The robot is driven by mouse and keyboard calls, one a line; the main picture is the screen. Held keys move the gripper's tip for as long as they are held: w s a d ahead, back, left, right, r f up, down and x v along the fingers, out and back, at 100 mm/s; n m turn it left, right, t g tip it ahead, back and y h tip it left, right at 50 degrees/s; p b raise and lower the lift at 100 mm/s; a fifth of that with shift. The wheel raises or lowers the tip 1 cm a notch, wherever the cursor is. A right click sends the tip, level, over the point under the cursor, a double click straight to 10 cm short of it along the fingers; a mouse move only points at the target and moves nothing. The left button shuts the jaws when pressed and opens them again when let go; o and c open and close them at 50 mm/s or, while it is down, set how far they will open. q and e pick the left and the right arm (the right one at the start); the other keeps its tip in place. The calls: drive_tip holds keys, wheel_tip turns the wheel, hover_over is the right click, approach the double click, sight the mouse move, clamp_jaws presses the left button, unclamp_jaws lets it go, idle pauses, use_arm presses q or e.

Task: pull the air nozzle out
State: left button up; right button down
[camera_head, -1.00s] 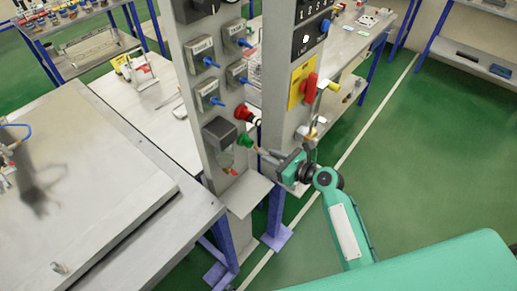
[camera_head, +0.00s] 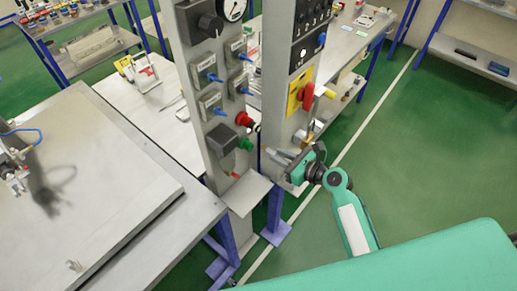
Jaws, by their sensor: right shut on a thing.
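My right gripper (camera_head: 274,156) is shut on the air nozzle, which is small and mostly hidden by the fingers. The gripper is in front of the lower part of the right grey panel, to the right of the left panel. There is a visible gap between the fingertips and this fitting.
The right panel carries a red handle on a yellow plate (camera_head: 293,101) and a brass fitting (camera_head: 305,135), close above my gripper. A small grey shelf (camera_head: 246,194) juts out below the left panel. A grey table (camera_head: 110,190) stands at left. Green floor is clear at right.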

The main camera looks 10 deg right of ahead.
drive_tip(key=shift+s+d+r+p, duration=0.3)
drive_tip(key=shift+s+r+p, duration=0.1)
drive_tip(key=shift+r+p, duration=0.25)
drive_tip(key=shift+s+d+r+p, duration=0.35)
drive_tip(key=shift+r+p, duration=0.2)
drive_tip(key=shift+r, duration=0.2)
drive_tip(key=shift+a, duration=0.1)
